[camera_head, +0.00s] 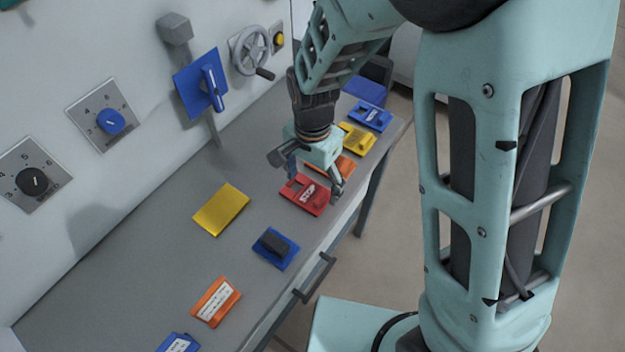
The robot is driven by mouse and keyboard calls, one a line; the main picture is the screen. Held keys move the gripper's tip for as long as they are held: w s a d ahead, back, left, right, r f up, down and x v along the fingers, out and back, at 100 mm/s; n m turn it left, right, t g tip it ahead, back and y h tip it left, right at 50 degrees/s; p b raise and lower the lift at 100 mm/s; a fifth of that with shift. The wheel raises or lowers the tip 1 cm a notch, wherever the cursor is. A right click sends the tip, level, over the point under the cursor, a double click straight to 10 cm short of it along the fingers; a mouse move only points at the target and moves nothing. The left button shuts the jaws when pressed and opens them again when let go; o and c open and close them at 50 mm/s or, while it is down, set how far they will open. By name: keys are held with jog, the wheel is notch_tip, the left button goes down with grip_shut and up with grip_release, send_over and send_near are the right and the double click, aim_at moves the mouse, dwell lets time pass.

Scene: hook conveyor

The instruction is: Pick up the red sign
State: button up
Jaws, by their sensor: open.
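The red sign (304,196) lies flat on the grey bench near its front edge, with a white label and a raised red part on it. My gripper (311,181) is open and hangs pointing down above the red sign. One finger is to the left of the sign's upper part and the other is near its right edge. My gripper hides part of the sign's far side. I cannot tell the exact height of the fingertips over it, and nothing is held between them.
Beyond my gripper lie an orange sign (345,167), a yellow sign (357,138) and a blue sign (370,115). Nearer are a yellow plate (221,209), a blue plate with a black block (275,248) and an orange sign (215,301). A blue panel (199,84) and handwheel (250,50) are on the wall.

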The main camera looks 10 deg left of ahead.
aim_at(314, 196)
jog(key=shift+w+f, duration=0.1)
jog(key=shift+f, duration=1.8)
jog(key=shift+c, duration=0.5)
jog(key=c, duration=1.2)
jog(key=shift+o, duration=0.2)
jog(key=shift+r, duration=0.2)
